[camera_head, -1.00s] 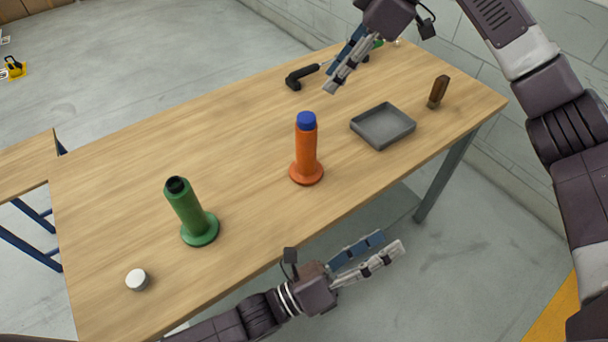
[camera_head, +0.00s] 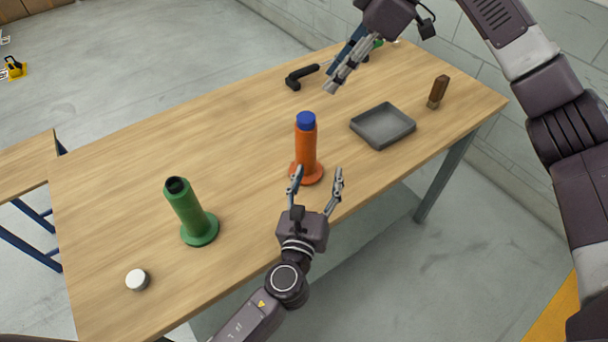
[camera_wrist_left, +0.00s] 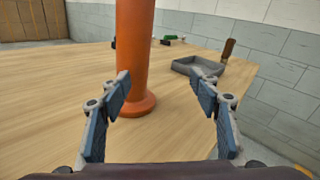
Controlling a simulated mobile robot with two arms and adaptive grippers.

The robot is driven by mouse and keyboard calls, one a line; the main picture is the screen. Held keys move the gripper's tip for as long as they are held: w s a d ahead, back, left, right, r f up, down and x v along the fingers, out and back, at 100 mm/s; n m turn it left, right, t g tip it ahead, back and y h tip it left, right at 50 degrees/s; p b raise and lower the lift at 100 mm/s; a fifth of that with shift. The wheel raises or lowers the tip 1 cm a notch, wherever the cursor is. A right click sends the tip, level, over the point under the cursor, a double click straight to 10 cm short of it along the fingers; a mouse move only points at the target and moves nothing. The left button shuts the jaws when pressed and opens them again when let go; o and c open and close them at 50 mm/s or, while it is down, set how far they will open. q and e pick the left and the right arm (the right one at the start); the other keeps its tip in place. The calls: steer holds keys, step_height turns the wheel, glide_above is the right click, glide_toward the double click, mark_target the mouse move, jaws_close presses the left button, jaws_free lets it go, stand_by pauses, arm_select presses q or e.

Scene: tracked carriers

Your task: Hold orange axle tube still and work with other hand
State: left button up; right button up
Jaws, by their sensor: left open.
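The orange axle tube (camera_head: 306,146) stands upright on its round flange on the table, with a blue cap (camera_head: 306,120) on top. It also shows in the left wrist view (camera_wrist_left: 134,50), where its top is cut off. My left gripper (camera_head: 317,174) is open at the table's near edge, in front of the tube. In the wrist view the tube stands ahead, closer to the left finger, and nothing is between the pads. My right gripper (camera_head: 343,78) hangs over the far part of the table; its two fingers show close together, and I cannot tell whether they are shut.
A green flanged tube (camera_head: 189,210) and a white round piece (camera_head: 137,279) stand at the left. A grey tray (camera_head: 383,126) and a brown-handled item (camera_head: 438,92) are at the right. A black-handled tool (camera_head: 301,77) lies behind. The table's middle left is clear.

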mark_target(305, 160)
arm_select(q)
steer(key=a+y, duration=0.2)
steer(key=a, duration=0.1)
steer(key=shift+r+t+y, duration=0.15)
steer(key=shift+t+y, duration=0.25)
steer(key=shift+w+a, duration=0.1)
steer(key=shift+w, duration=0.15)
steer(key=w, duration=0.7)
steer(key=shift+w+d, duration=0.15)
steer(key=shift+d, duration=0.05)
steer(key=shift+c, duration=0.4)
jaws_close()
